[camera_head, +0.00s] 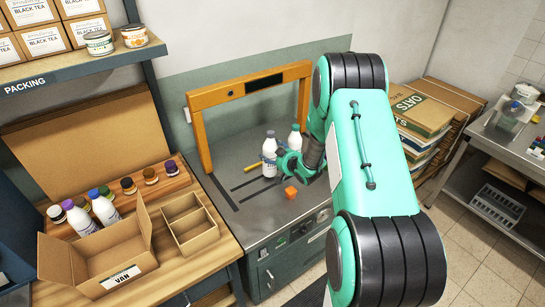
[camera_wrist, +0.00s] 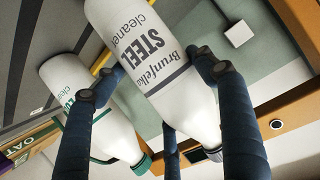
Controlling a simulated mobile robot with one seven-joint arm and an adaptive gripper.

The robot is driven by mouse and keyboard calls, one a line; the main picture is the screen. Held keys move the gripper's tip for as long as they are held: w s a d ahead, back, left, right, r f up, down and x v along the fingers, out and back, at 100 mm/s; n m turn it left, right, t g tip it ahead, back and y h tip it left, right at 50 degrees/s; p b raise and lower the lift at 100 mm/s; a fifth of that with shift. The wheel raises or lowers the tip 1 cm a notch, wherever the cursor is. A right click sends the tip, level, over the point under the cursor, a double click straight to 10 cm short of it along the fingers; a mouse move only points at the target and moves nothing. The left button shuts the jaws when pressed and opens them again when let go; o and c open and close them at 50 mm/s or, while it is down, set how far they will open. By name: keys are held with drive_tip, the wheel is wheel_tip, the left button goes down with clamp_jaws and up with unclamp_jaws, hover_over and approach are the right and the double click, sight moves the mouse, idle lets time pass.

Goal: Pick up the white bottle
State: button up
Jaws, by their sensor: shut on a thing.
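In the wrist view the white bottle (camera_wrist: 150,50) reads "STEEL cleaner" and fills the middle, between my fingers. My gripper (camera_head: 285,160) reaches it from the right and is shut on it; in the wrist view my gripper (camera_wrist: 155,75) has dark blue fingers on both sides of the bottle. I cannot tell whether its base touches the worktop. A second white bottle (camera_head: 294,138) with a green cap stands just behind, partly hidden by my arm; it also shows in the wrist view (camera_wrist: 72,85).
The orange frame (camera_head: 197,130) arches over the grey worktop (camera_head: 240,205).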

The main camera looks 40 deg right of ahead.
sight(272, 138)
wheel_tip(272, 138, up, 8)
drive_tip(key=shift+r+p, duration=0.2)
drive_tip(key=shift+p, duration=0.6)
drive_tip(key=shift+w, duration=0.1)
idle(0.4)
drive_tip(key=w+a+f+n+g+y+p, duration=0.1)
drive_tip(key=w+a+f+n+y+p, duration=0.1)
drive_tip(key=a, duration=0.9)
drive_tip(key=w+a+f+n+y+p, duration=0.2)
drive_tip(key=w+a+f+n+y, duration=0.2)
drive_tip(key=a, duration=0.7)
drive_tip(key=w+n+y, duration=0.1)
drive_tip(key=w+y, duration=0.1)
drive_tip(key=w, duration=0.1)
drive_tip(key=shift+w+f+n+g, duration=0.15)
drive_tip(key=shift+w+n+g, duration=0.15)
drive_tip(key=shift+g, duration=0.1)
drive_tip(key=shift+a, duration=0.15)
drive_tip(key=a+b, duration=0.7)
drive_tip(key=a, duration=2.5)
